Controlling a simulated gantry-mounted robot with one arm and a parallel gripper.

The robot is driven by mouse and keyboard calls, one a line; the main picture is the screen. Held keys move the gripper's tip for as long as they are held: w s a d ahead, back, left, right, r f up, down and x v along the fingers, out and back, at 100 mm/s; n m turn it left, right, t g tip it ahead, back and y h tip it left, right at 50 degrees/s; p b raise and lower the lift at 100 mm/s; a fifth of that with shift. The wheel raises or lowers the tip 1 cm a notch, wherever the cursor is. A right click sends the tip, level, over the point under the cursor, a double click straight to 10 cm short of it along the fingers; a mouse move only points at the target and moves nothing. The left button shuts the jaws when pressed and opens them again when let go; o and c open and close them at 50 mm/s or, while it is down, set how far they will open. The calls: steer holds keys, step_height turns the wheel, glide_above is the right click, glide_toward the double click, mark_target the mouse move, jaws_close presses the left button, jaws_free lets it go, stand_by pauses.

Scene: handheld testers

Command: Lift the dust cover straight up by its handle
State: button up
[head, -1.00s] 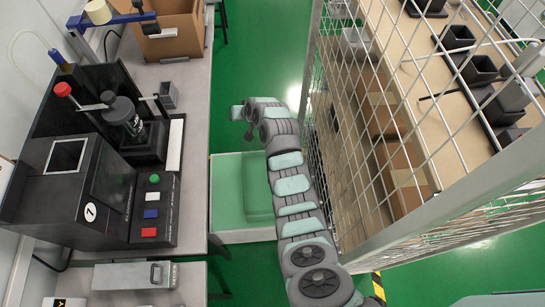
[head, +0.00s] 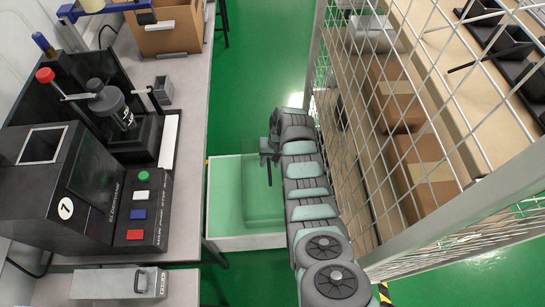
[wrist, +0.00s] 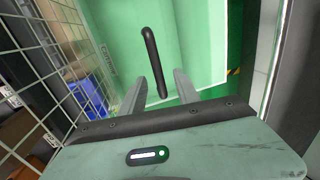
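The dust cover (head: 250,205) is a see-through green box on a pale stand in the head view. In the wrist view its clear top (wrist: 195,35) fills the upper middle. Its handle (wrist: 149,45) is a dark rounded bar that shows between and ahead of my gripper's fingers. My gripper (head: 269,168) points down over the cover. In the wrist view my gripper (wrist: 160,80) is open, with one grey finger on each side of the handle's near end. I see no finger closed on the handle; the exact height gap is unclear.
A wire mesh fence (head: 385,130) stands close on the right of my arm, with cardboard boxes (head: 395,92) behind it. A bench with a black tester (head: 85,190) and a grey metal box (head: 120,284) is on the left. Green floor (head: 262,50) is clear beyond the stand.

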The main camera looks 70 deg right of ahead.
steer(key=shift+w+f, duration=0.2)
steer(key=shift+f, duration=0.85)
steer(key=shift+c, duration=0.2)
jaws_close()
steer(key=shift+r, duration=0.1)
stand_by(0.5)
